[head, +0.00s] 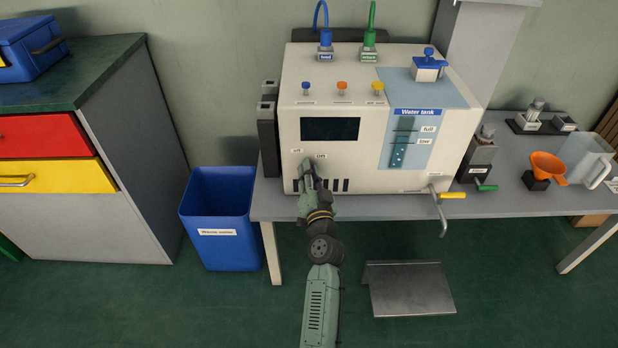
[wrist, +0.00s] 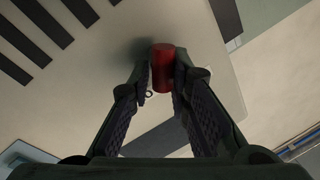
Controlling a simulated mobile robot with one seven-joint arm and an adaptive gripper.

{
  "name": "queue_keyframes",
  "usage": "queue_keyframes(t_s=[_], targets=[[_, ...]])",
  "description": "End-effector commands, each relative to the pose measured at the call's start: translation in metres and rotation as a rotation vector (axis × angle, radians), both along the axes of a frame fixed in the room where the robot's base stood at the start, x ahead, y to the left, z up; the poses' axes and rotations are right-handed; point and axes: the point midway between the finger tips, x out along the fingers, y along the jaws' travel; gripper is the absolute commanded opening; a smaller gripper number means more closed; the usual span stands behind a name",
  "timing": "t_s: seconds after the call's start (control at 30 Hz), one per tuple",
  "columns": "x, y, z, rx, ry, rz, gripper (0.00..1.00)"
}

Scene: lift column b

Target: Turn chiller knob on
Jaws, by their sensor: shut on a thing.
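The chiller (head: 345,90) is a large cream box on the grey table, with a dark display and a water tank gauge on its front. In the wrist view a red knob (wrist: 163,66) stands out from the chiller's front panel. My gripper (wrist: 163,84) has its fingertips on either side of the knob and is shut on it. In the head view my gripper (head: 307,170) is at the lower left of the front panel, beside the "Off" and "On" labels. There it hides the knob, so its setting cannot be read.
Black vent slots (wrist: 65,20) lie beside the knob. A green-handled valve and a yellow-handled drain tap (head: 450,195) stick out at the right. A blue waste water bin (head: 217,230) stands left of the table (head: 400,207). An orange funnel (head: 547,165) and a clear jug (head: 585,158) stand on the right.

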Motion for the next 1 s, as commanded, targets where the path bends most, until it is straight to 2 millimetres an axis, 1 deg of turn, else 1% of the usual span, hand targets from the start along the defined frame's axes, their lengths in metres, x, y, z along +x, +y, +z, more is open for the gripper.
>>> queue_keyframes(t_s=[0.03, 0.3, 0.5, 0.73, 1.0], targets=[[0.0002, 0.0076, -0.002, 0.043, -0.001, 0.015, 0.0], [0.0003, 0.0062, -0.0016, 0.267, 0.001, 0.016, 0.0], [0.0004, 0.0055, -0.0013, 0.385, 0.001, 0.016, 0.0], [0.0005, 0.0052, -0.001, 0.462, 0.001, 0.018, 0.0], [0.0006, 0.0047, -0.0003, 0.488, -0.001, 0.017, 0.0]])
